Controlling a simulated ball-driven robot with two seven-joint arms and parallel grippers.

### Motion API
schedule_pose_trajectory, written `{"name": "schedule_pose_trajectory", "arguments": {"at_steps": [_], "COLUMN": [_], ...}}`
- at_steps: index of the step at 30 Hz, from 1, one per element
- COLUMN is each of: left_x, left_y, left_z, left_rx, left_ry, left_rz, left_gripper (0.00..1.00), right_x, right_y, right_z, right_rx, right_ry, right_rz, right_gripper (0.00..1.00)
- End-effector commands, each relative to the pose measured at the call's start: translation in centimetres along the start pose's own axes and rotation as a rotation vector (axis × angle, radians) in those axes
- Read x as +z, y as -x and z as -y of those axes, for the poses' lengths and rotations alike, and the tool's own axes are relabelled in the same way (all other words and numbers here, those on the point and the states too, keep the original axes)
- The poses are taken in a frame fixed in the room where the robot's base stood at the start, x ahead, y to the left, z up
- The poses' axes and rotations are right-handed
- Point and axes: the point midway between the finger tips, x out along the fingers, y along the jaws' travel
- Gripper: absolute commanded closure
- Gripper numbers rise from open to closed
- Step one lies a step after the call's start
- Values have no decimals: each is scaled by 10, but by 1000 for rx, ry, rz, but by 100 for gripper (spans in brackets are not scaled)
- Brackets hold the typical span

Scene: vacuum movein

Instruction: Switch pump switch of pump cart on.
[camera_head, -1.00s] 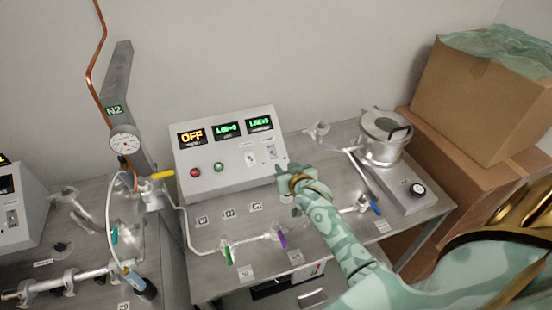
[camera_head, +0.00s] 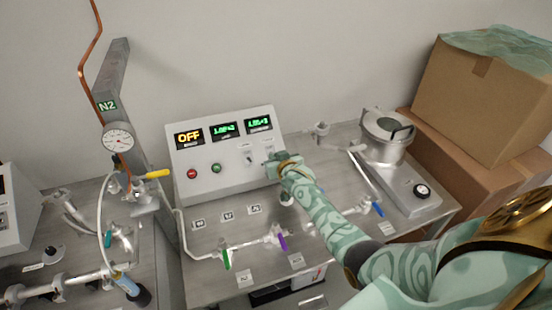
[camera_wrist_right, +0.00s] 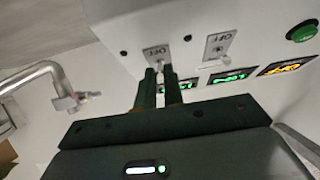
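The pump cart's white control panel (camera_head: 215,190) stands at the back of the metal table, with an amber display (camera_head: 189,136) reading OFF. One toggle switch (camera_head: 249,158) shows on its right side; another is largely hidden by my right gripper (camera_head: 270,166). In the right wrist view, the two fingers (camera_wrist_right: 160,82) are a small gap apart, right at a switch plate (camera_wrist_right: 155,54) marked OFF, with its lever by the fingertips. I cannot tell if they grip it. The other switch (camera_wrist_right: 216,47), also on an OFF plate, is beside it, untouched. My left gripper is out of view.
Red (camera_head: 192,173) and green (camera_head: 216,168) buttons sit left of the switches. A metal pot-like vessel (camera_head: 387,140) stands right, cardboard boxes (camera_head: 480,100) beyond. An N2 post with a gauge (camera_head: 118,140) stands left.

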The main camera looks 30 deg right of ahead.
Motion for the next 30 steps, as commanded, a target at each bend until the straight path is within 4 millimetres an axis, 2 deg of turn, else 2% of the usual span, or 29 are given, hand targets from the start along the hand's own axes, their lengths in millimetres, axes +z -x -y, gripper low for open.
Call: {"name": "schedule_pose_trajectory", "arguments": {"at_steps": [5, 10, 19, 23, 26, 30], "left_x": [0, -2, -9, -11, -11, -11], "left_y": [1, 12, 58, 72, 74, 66], "left_z": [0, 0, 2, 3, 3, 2], "left_rx": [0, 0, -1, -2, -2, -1], "left_ry": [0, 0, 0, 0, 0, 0], "left_rz": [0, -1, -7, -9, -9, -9], "left_gripper": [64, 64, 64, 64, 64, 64], "right_x": [0, -5, -20, -24, -26, -28], "right_y": [0, 1, 0, -2, -6, -11], "right_z": [0, 1, 0, 0, 0, 0], "right_rx": [0, -1, 0, 1, 2, 2], "right_ry": [0, 1, 1, 0, -1, -2], "right_rz": [3, 33, 212, 327, 419, 543], "right_gripper": [100, 100, 100, 100, 100, 100]}}
